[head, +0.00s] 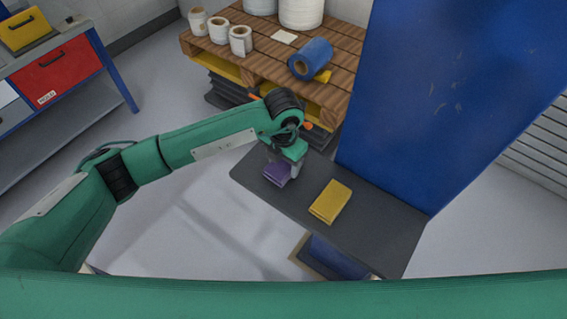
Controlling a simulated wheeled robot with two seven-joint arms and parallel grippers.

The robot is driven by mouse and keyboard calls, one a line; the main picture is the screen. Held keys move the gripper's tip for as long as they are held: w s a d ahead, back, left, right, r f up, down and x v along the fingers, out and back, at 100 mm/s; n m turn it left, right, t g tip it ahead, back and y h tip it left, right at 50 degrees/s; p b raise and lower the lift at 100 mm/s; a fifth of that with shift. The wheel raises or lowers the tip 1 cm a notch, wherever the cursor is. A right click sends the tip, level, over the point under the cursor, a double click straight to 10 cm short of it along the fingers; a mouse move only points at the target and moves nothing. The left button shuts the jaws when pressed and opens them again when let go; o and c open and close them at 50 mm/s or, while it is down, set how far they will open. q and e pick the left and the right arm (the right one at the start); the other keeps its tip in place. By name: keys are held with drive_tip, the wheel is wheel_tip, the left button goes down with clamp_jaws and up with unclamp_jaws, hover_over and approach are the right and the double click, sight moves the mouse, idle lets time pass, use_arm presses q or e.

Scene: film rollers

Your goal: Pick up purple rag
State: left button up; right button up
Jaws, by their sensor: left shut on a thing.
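The purple rag (276,174) is a small folded cloth at the left end of a dark grey shelf (375,238). My left gripper (285,163) is directly above it, pointing down, and is shut on the rag. The gripper hides the rag's upper part. I cannot tell whether the rag still touches the shelf. My right gripper is not in view.
A folded yellow rag (331,202) lies on the shelf, right of the purple one. A tall blue panel (440,90) rises behind the shelf. A wooden pallet (270,62) with film rolls stands behind. A workbench with a red drawer (57,70) is at left.

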sight(284, 162)
use_arm(q)
wheel_tip(284, 162, up, 19)
drive_tip(key=b, duration=0.5)
drive_tip(key=shift+r+b, duration=0.15)
drive_tip(key=shift+b, duration=0.15)
drive_tip(key=shift+o, duration=0.9)
drive_tip(key=shift+c, duration=0.6)
